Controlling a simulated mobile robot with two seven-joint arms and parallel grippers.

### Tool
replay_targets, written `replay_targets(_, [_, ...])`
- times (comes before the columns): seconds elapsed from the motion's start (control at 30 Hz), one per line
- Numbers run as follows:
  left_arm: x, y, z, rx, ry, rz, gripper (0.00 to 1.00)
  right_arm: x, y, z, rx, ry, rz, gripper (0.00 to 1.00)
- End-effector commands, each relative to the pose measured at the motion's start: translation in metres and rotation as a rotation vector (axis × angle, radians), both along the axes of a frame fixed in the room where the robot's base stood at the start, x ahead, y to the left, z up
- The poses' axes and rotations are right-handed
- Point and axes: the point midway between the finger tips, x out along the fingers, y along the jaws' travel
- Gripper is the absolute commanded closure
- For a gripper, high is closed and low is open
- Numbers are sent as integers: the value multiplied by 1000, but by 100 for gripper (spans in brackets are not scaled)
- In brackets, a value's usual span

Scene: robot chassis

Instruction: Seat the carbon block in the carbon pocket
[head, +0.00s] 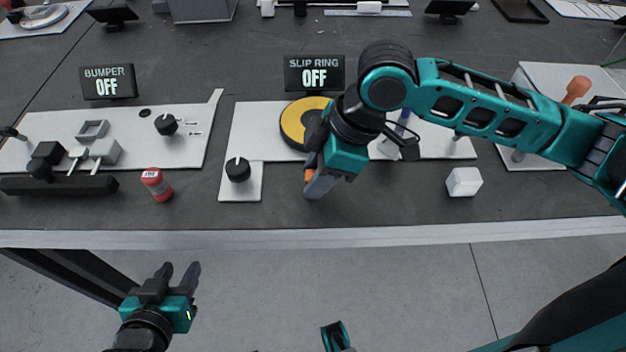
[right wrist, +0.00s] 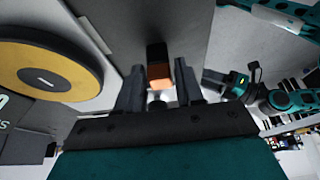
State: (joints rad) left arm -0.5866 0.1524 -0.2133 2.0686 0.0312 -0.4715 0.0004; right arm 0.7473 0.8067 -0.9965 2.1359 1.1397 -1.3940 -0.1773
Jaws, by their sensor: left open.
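My right gripper (head: 308,186) is over the front of the slip ring station. It also shows in the right wrist view (right wrist: 159,78), with its fingers on both sides of a dark block with a copper-orange face, the carbon block (right wrist: 159,75). Its orange part shows beside the fingers in the head view (head: 308,174). The yellow slip ring disc (head: 296,122) is just behind the gripper; it fills the left of the right wrist view (right wrist: 45,72). I cannot make out the carbon pocket; my right arm covers part of the station. My left gripper (head: 180,268) is open and empty, in front of the table edge.
A black knob (head: 238,169) stands left of my right gripper. A white cube (head: 464,181) lies at the right and a red canister (head: 156,184) at the left. The slip ring display (head: 314,76) reads OFF. The front table strip between canister and knob is clear.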

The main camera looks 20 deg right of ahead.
Motion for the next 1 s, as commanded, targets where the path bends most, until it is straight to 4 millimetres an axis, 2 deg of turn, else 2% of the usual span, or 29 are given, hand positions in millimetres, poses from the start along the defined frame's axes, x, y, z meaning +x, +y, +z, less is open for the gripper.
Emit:
replay_targets(0.03, [0,0,-1,0,1,0,57,0,0,0,0,0,0,69])
replay_targets(0.37, [-5,1,-7,2,17,1,57,0,0,0,0,-1,0,100])
replay_targets(0.77, [-6,1,-6,2,19,1,57,1,0,6,1,-3,0,100])
replay_targets(1.0, [-5,3,5,4,7,5,57,1,0,38,2,-5,0,100])
